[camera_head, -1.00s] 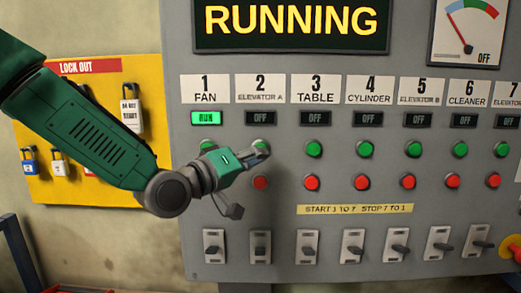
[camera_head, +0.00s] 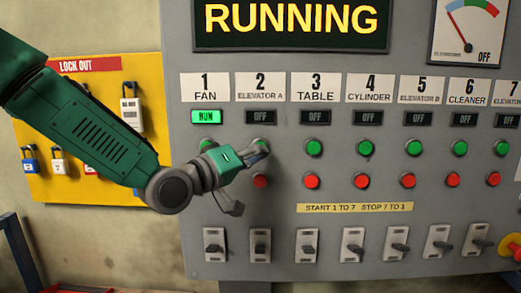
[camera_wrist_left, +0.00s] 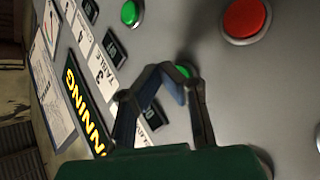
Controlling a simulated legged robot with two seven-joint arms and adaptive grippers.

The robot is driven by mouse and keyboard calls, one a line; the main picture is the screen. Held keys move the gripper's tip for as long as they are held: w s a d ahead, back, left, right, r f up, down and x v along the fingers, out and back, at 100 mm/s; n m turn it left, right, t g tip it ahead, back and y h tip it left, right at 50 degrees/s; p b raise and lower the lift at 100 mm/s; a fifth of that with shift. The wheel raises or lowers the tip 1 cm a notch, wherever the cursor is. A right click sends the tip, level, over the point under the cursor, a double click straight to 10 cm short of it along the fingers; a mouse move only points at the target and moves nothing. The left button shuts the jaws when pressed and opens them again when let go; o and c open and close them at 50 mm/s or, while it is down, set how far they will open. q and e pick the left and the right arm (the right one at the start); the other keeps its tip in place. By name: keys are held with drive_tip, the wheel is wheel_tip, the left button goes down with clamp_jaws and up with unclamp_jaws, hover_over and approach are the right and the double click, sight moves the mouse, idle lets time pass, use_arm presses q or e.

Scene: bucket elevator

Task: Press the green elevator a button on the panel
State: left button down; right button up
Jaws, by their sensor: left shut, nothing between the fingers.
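The green ELEVATOR A button (camera_head: 258,142) is in the second column of the panel, below its label and a display reading OFF. My left gripper (camera_head: 264,151) is shut and empty, with its fingertips at this button, partly covering it. My right gripper is not in view.
The grey panel (camera_head: 300,268) has rows of green buttons, red buttons and toggle switches. The red ELEVATOR A button (camera_head: 260,181) sits just below my gripper. The FAN display (camera_head: 206,117) reads RUN. A yellow lockout board (camera_head: 60,130) hangs at left.

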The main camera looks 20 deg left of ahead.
use_arm(q)
drive_tip(key=shift+w, duration=0.1)
idle(0.5)
drive_tip(key=shift+w+a, duration=0.1)
drive_tip(key=shift+w, duration=0.15)
drive_tip(key=shift+w+a+r, duration=0.15)
drive_tip(key=shift+w, duration=0.35)
idle(0.9)
drive_tip(key=shift+s, duration=0.15)
drive_tip(key=shift+s+d, duration=0.25)
drive_tip(key=shift+s, duration=0.5)
drive_tip(key=s, duration=0.2)
drive_tip(key=s+d, duration=0.1)
drive_tip(key=s, duration=0.1)
drive_tip(key=shift+s+d, duration=0.2)
drive_tip(key=shift+s, duration=0.2)
